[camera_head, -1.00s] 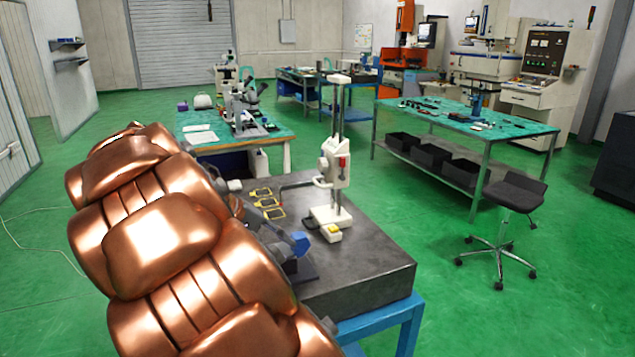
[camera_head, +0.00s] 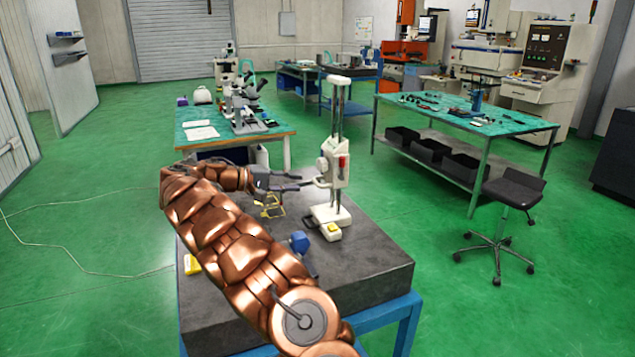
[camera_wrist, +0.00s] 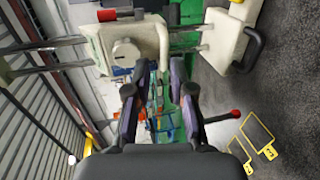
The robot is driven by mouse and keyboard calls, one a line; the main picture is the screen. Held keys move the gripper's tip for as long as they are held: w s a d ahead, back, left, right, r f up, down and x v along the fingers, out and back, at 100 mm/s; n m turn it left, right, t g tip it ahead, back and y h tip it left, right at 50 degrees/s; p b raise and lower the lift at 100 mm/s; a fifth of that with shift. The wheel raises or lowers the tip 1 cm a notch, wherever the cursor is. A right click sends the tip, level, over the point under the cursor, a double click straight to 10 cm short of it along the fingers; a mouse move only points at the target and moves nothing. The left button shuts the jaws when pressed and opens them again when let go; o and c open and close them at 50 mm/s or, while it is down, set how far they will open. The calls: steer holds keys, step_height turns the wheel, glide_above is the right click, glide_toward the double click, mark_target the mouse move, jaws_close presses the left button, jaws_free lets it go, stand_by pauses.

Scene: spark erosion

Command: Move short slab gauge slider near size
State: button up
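The short slab gauge stands upright on the dark slab (camera_head: 370,262), with a white base (camera_head: 329,214) and an upright column (camera_head: 338,110). Its white slider (camera_head: 335,170), with a round knob and a red part, sits low on the column. In the wrist view the slider (camera_wrist: 135,42) is just beyond my fingers, and the base (camera_wrist: 232,40) is at upper right. My gripper (camera_head: 308,182) is at the slider's left side; in the wrist view its dark fingers (camera_wrist: 158,92) are apart with nothing gripped. Contact with the slider cannot be told. No scale marks are readable.
Yellow-framed pieces (camera_head: 272,206) lie on the slab left of the gauge. A small white-and-yellow block (camera_head: 331,231) and a blue-ended tool (camera_head: 299,241) lie in front. A red-tipped rod (camera_wrist: 235,114) is close right of my fingers. The slab's right front is clear.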

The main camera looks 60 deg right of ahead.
mark_target(315, 183)
steer(key=x, duration=0.2)
steer(key=p+x, duration=0.1)
steer(key=x, duration=0.2)
steer(key=w+p+x, duration=0.1)
steer(key=x, duration=0.1)
steer(key=shift+d+f, duration=0.25)
steer(key=shift+d, duration=0.15)
steer(key=shift+x, duration=0.8)
steer(key=shift+f, duration=0.15)
steer(key=shift+w+a, duration=0.1)
jaws_close()
